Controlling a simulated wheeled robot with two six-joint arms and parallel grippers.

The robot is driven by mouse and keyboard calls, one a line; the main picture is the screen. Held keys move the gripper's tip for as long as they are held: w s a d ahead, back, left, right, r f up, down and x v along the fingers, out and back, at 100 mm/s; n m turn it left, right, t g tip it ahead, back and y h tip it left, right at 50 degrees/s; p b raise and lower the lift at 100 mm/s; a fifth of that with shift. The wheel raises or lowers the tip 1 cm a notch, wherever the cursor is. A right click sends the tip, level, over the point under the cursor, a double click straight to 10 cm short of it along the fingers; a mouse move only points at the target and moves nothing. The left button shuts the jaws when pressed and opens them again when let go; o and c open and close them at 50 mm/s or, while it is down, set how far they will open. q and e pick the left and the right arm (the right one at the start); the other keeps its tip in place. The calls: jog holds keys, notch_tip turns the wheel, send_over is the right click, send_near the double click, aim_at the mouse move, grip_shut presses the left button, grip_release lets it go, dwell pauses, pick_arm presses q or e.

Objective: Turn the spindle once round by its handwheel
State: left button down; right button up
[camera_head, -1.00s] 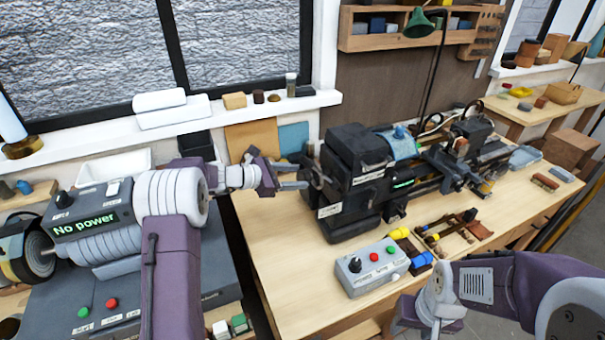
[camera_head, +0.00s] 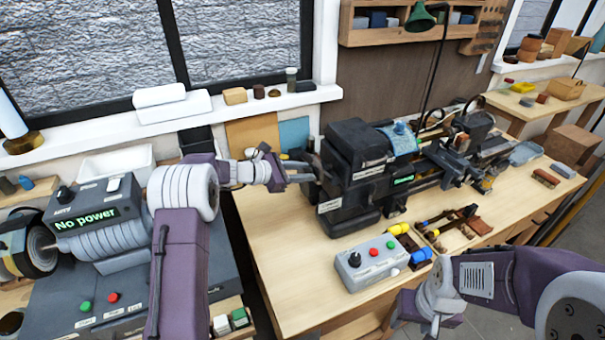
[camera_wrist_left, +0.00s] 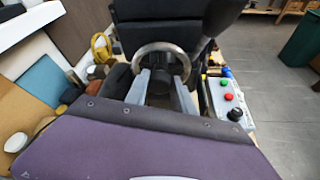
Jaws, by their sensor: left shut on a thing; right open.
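The lathe (camera_head: 350,150) stands on the wooden bench, dark and boxy at its left end. Its handwheel (camera_wrist_left: 160,47) is a metal ring at the lathe's end in the left wrist view. My left gripper (camera_head: 308,172) reaches the left end of the lathe. In the left wrist view the left gripper (camera_wrist_left: 162,85) has a finger on each side of the wheel's lower part and is shut on it. The exact contact is partly hidden. My right gripper (camera_head: 437,318) is open and empty at the bench's front edge, away from the lathe.
A grey control box (camera_head: 371,262) with red and green buttons sits in front of the lathe. Small tools and a brown tray (camera_head: 455,235) lie to its right. The bench's front left (camera_head: 275,240) is clear.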

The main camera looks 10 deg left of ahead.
pick_arm(q)
jog(key=shift+s+d+f+m+t+y+b, duration=0.15)
jog(key=shift+m+t+b, duration=0.5)
jog(key=shift+b, duration=2.5)
jog(key=shift+a+r+m+t+y+b, duration=0.1)
jog(key=shift+m+t+b, duration=0.55)
jog(key=shift+b, duration=2.45)
jog(key=shift+s+d+f+m+t+y+b, duration=0.15)
jog(key=shift+m+b, duration=0.95)
jog(key=shift+b, duration=2.05)
jog(key=shift+w, duration=0.1)
jog(key=shift+r, duration=0.1)
jog(key=c, duration=1.1)
grip_release()
jog(key=shift+o, duration=0.2)
jog(key=shift+a, duration=0.1)
jog(key=b+v, duration=0.1)
jog(key=v, duration=0.7)
jog(key=shift+s+a, duration=0.2)
jog(key=shift+s, duration=0.15)
